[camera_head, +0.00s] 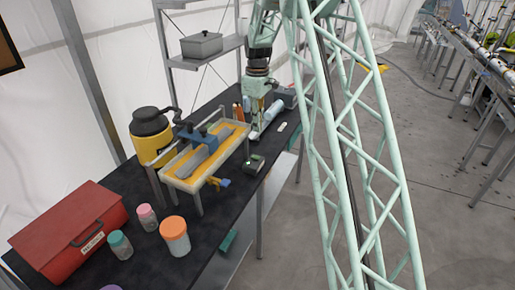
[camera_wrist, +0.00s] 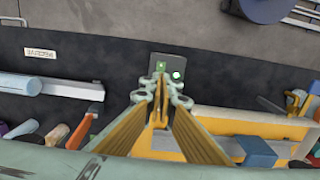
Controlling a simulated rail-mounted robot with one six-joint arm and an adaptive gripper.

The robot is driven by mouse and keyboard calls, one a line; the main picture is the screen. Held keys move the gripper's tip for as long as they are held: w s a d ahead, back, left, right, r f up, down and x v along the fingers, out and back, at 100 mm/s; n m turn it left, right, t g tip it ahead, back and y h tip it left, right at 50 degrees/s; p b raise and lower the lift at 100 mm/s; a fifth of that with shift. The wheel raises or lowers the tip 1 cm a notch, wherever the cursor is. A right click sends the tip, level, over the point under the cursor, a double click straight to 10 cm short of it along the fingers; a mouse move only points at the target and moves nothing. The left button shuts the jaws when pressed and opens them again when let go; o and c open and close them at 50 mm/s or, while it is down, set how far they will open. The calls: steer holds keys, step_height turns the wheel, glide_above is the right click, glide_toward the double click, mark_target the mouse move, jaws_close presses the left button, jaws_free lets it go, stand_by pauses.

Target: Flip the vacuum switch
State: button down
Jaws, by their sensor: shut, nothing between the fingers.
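A small dark switch box (camera_head: 254,164) with a pale green part sits near the front edge of the black table, right of the yellow-framed stand. In the wrist view the box (camera_wrist: 182,63) lies just beyond my fingertips, with a green square and a round green knob on its top. My gripper (camera_head: 252,137) points down behind the box in the head view. In the wrist view my gripper (camera_wrist: 160,93) is shut and empty, its tips close to the box's near edge. I cannot tell whether they touch it. The switch's position is unclear.
A yellow canister with a black lid (camera_head: 151,123) stands behind the stand (camera_head: 178,182). A red toolbox (camera_head: 70,232) and several lidded jars (camera_head: 175,240) are at the left. A light blue cylinder (camera_head: 274,110) lies beside my gripper.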

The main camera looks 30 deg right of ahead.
mark_target(258, 157)
steer(key=shift+f, duration=6.95)
